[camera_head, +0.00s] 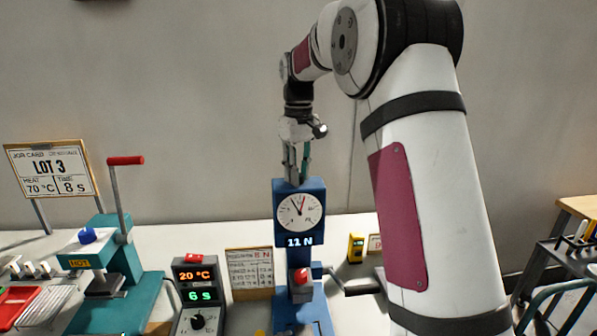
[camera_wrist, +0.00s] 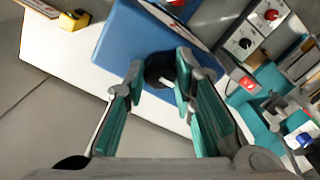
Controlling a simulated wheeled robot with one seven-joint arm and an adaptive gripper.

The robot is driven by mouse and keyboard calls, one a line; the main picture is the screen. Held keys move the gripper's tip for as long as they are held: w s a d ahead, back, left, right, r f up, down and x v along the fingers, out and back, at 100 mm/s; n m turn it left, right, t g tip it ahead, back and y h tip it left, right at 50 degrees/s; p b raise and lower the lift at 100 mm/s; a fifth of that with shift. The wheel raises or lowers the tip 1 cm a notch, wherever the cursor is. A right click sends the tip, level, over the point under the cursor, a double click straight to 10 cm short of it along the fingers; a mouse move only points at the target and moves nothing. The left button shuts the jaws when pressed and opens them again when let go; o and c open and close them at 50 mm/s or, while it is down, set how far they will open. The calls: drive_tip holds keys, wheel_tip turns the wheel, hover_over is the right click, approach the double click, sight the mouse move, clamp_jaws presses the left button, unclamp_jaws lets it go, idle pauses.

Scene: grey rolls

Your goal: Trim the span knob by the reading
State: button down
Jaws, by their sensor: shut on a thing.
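The blue test stand (camera_head: 287,240) stands upright on the white bench. Its round dial (camera_head: 299,211) has a dark needle and a red one, and the display below reads "11 N". A card (camera_head: 250,268) left of the stand shows "8 N" in red; its smaller print is too small to read. My gripper (camera_head: 296,178) points down onto the top of the stand. In the wrist view its green-padded fingers (camera_wrist: 161,80) are shut on a round black knob (camera_wrist: 158,66) on the blue top. The knob is hidden in the head view.
A control box (camera_head: 197,293) left of the card reads "20 °C" and "6 s". A teal press (camera_head: 115,270) with a red-handled lever and a "LOT 3" job card (camera_head: 53,170) are further left. A yellow device (camera_head: 356,247) stands to the right.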

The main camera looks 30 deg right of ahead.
drive_tip(key=c, duration=1.3)
unclamp_jaws()
drive_tip(key=shift+r, duration=0.1)
wheel_tip(320, 180, up, 12)
drive_tip(key=shift+f, duration=0.1)
drive_tip(key=s+a+r+m+t, duration=0.1)
drive_tip(key=s+a+t, duration=0.1)
drive_tip(key=s+a, duration=0.45)
drive_tip(key=s+a+r+t, duration=0.1)
drive_tip(key=s+a, duration=0.3)
drive_tip(key=s, duration=0.6)
drive_tip(key=s+a+f+t, duration=0.1)
drive_tip(key=s+f, duration=0.2)
drive_tip(key=s, duration=0.2)
drive_tip(key=s+a+f, duration=0.2)
drive_tip(key=s+f, duration=0.2)
drive_tip(key=s, duration=0.1)
drive_tip(key=s+a+f+m+t, duration=0.1)
drive_tip(key=s+f, duration=0.2)
drive_tip(key=s, duration=0.2)
drive_tip(key=shift+s+a+f+t, duration=0.2)
drive_tip(key=shift+a+f+t, duration=0.1)
drive_tip(key=shift+f, duration=0.05)
